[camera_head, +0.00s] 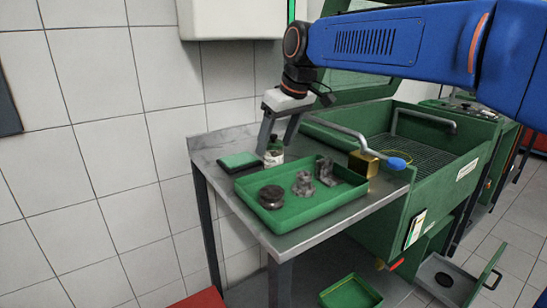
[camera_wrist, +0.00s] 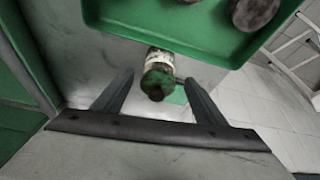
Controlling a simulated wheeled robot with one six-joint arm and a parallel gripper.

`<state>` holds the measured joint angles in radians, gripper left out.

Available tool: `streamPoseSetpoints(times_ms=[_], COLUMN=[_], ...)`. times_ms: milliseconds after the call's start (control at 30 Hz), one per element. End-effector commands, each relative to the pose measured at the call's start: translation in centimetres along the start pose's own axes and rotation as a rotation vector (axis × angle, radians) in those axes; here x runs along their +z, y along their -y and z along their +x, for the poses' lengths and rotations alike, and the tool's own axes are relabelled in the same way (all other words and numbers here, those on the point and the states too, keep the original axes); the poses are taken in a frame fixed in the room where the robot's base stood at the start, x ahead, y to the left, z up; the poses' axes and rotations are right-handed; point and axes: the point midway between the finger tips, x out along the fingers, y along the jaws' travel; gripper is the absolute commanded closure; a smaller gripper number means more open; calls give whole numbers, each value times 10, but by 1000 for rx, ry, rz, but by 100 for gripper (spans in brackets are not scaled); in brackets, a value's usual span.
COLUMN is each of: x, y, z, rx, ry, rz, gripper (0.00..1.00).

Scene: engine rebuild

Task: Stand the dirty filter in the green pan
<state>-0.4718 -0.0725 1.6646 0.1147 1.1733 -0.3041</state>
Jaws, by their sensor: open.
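The green pan (camera_head: 335,204) is a shallow tray on the metal table; its rim also shows at the top of the wrist view (camera_wrist: 112,22). In it stand a squat dark round part (camera_head: 271,196) and two grey, grimy parts (camera_head: 302,184) (camera_head: 325,171). I cannot tell for certain which thing is the dirty filter. My gripper (camera_head: 277,143) is open behind the pan. A small green bottle-like cylinder with a pale band and dark tip (camera_head: 274,151) stands there; in the wrist view the cylinder (camera_wrist: 158,78) shows between the open fingers (camera_wrist: 158,82), not gripped.
A green block on a dark base (camera_head: 240,161) lies left of the pan. A brass-coloured box (camera_head: 363,164) and a blue-tipped tool (camera_head: 397,163) are at the right. The green washer basin (camera_head: 450,172) adjoins the table. Another green tray (camera_head: 350,292) lies below.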

Motion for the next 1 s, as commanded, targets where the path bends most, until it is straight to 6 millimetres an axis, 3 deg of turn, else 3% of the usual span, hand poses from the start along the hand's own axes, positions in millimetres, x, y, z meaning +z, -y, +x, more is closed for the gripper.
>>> streamPoseSetpoints(times_ms=[367,700,933,1000], x=[-1,-5,-5,-5], y=[-1,-2,-3,-3], z=[24,64,65,65], rx=[0,0,0,0], ry=[1,0,-1,-1], rz=[0,0,0,0], gripper=[35,35,35,52])
